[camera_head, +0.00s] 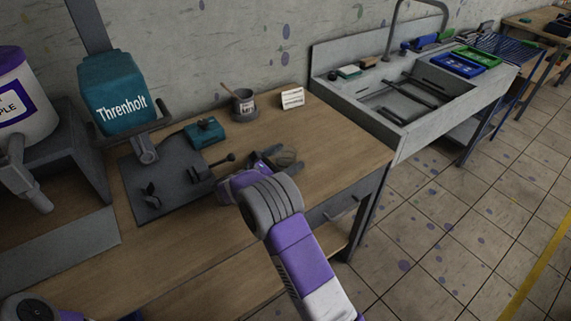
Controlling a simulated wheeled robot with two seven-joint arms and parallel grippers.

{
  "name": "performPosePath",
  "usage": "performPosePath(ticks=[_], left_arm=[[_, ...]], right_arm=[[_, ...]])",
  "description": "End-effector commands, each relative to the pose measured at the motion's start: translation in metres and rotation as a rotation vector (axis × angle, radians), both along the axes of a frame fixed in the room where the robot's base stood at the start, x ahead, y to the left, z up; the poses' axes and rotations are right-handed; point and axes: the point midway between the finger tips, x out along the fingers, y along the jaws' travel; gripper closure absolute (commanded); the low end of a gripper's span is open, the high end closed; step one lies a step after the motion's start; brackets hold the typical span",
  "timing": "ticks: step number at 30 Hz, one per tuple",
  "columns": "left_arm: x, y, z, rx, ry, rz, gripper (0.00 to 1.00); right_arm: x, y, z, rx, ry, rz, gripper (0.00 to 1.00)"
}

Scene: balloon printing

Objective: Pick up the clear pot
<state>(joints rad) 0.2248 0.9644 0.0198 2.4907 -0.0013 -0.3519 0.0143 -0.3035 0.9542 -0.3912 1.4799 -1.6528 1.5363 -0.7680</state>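A faint, see-through round shape, which looks like the clear pot (287,154), is on the wooden table to the right of the grey plate. My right gripper (278,158) reaches over the table from the lower right, with its dark fingertips at the pot. The fingers look apart, with the pot at or between them. I cannot tell whether they touch or grip it. Only a part of my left arm shows at the bottom left corner, and its gripper is not clearly in view.
A teal Threnholt machine (112,92) stands over a dark grey plate (165,183) at the left. A teal box (204,133), a grey cup (243,106) and a white card (292,97) are behind the gripper. A sink (400,100) stands to the right. The front tabletop is clear.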

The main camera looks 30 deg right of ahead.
Motion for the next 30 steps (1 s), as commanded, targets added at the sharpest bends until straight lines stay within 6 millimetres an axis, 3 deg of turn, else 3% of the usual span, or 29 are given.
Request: performPosePath(ticks=[1,9,19,30], left_arm=[[0.0,0.0,0.0,0.0,0.0,0.0,0.57],[0.0,0.0,0.0,0.0,0.0,0.0,0.57],[0.0,0.0,0.004,0.0,0.0,0.0,0.57],[0.0,0.0,0.031,0.0,0.0,0.0,0.57]], right_arm=[[0.0,0.0,0.0,0.0,0.0,0.0,0.08],[0.0,0.0,0.0,0.0,0.0,0.0,0.49],[0.0,0.0,0.01,-0.001,-0.002,0.0,0.51],[0.0,0.001,0.081,-0.001,-0.002,0.0,0.51]])
